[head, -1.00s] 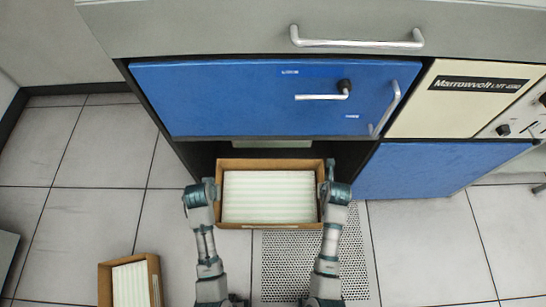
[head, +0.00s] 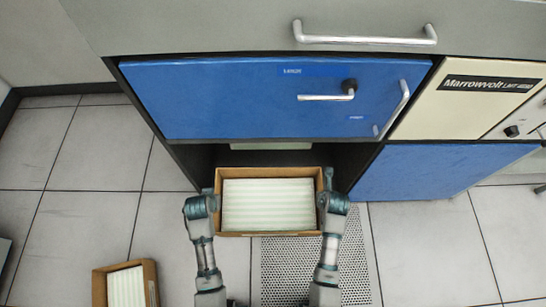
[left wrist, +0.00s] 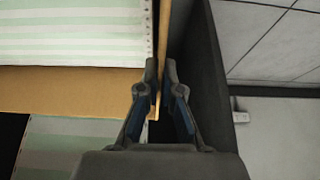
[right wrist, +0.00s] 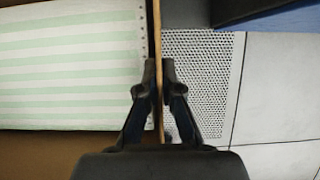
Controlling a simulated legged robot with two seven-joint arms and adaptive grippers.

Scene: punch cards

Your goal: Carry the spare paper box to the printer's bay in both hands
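The paper box (head: 268,234), an open brown carton filled with pale green-striped paper (head: 268,204), is held level between my two grippers. Its far edge is at the mouth of the dark bay (head: 345,160) under the blue printer drawer. My left gripper (head: 217,199) is shut on the box's left wall; the wall stands between its fingers in the left wrist view (left wrist: 161,72). My right gripper (head: 325,194) is shut on the right wall, which also passes between its fingers in the right wrist view (right wrist: 158,72). The box's underside is hidden.
Another carton (head: 154,285) of paper stands on the tiled floor at lower left. A perforated floor panel (head: 300,270) lies below the held box. A pale striped paper piece (left wrist: 70,145) shows in the bay. The blue panel (head: 430,170) bounds the bay at right.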

